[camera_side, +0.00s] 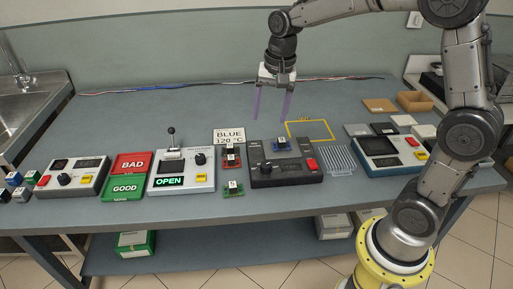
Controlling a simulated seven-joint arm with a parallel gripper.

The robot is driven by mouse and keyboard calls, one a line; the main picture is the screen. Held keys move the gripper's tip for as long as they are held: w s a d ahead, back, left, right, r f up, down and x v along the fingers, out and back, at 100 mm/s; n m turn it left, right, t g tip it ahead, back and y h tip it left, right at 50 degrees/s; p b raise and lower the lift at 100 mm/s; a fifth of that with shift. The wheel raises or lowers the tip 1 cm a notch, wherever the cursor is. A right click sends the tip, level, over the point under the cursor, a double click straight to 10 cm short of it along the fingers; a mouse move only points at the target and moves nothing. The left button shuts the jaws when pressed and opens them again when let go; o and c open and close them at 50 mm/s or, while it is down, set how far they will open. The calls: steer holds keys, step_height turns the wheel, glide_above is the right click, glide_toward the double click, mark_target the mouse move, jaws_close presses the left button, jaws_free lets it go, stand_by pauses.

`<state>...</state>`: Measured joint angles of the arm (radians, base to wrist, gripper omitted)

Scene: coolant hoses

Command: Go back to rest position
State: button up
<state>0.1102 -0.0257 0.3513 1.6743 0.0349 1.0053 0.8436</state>
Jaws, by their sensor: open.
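My gripper (271,118) hangs above the middle of the bench with its two purple fingers spread apart. Nothing is between the fingers. It is above and behind a dark device (286,170) that has a red button and a knob. A gap shows between the fingers and the device. My arm reaches in from the right, bent above the bench.
Left of the dark device are a white device reading OPEN (182,176), red BAD (131,163) and green GOOD (125,187) plates, and a sign reading BLUE 120 °C (229,135). A yellow frame (325,122) and another device (388,154) are to the right. The back left bench is mostly clear.

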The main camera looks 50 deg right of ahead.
steer(key=s+a+r+n+t, duration=0.35)
steer(key=s+r, duration=0.45)
steer(key=s, duration=0.4)
steer(key=s+f+n, duration=0.4)
steer(key=s+n, duration=0.3)
steer(key=s, duration=0.3)
steer(key=shift+f+n, duration=0.3)
steer(key=shift+n, duration=0.05)
